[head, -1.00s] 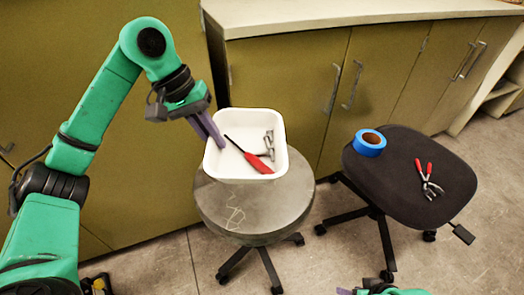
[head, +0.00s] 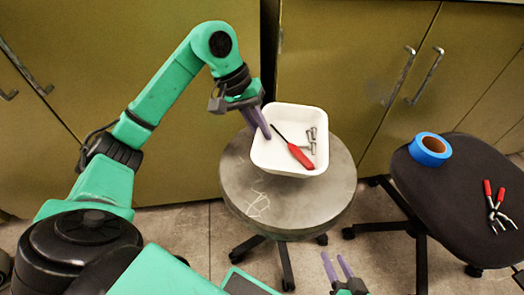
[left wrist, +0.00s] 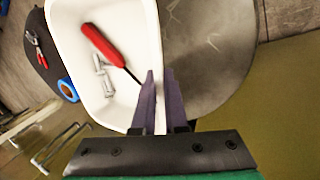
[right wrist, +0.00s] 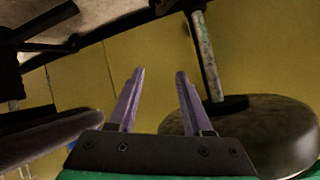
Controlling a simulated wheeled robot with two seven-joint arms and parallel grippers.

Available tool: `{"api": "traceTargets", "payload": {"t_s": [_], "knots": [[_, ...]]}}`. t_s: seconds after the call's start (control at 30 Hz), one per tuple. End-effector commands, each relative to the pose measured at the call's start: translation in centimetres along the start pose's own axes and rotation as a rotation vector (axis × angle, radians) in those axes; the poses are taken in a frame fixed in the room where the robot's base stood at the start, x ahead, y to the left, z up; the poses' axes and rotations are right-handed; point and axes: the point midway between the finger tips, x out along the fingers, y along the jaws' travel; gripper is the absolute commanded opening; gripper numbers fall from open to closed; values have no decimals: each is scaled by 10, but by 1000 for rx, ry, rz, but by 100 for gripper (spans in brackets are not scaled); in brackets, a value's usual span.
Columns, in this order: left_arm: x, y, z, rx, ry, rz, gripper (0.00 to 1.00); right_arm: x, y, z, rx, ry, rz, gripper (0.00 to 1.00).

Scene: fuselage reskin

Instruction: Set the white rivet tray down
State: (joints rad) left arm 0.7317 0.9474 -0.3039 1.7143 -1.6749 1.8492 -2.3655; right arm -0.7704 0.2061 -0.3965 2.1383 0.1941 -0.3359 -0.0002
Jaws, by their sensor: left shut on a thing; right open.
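The white rivet tray (head: 265,160) shows over the back of the round grey stool (head: 285,205) in the head view. My left gripper (head: 259,131) is shut on its left wall. In the left wrist view the fingers (left wrist: 159,73) pinch the tray's rim (left wrist: 75,95), with the stool top (left wrist: 210,50) beyond. The tray looks about level; I cannot tell whether its bottom touches the stool. It holds a red-handled tool (head: 300,156) and several grey metal pieces (head: 311,142). My right gripper (head: 335,256) is open and empty, in front of the stool.
A black chair (head: 450,195) stands to the right, carrying blue tape (head: 430,149) and red-handled pliers (head: 495,206). Olive cabinets (head: 340,60) stand close behind the stool. The stool's front half is bare. The right wrist view also shows the stool (right wrist: 270,130).

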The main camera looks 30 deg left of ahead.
Motion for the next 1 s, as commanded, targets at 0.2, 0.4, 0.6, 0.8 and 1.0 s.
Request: {"api": "traceTargets", "payload": {"t_s": [0.2,0.4,0.6,0.8,1.0], "knots": [[34,-14,0,0,-3,1,0,8,-2,10,18,81,-17,50],[46,-19,0,0,2,1,0,10,-1,12,21,92,-17,50],[46,-19,0,0,1,0,40,10,-1,12,21,91,-17,50],[46,-19,0,0,0,0,40,10,-1,11,20,90,-16,50],[29,-19,-1,-1,2,-1,40,7,-3,7,19,84,-16,50]]}}
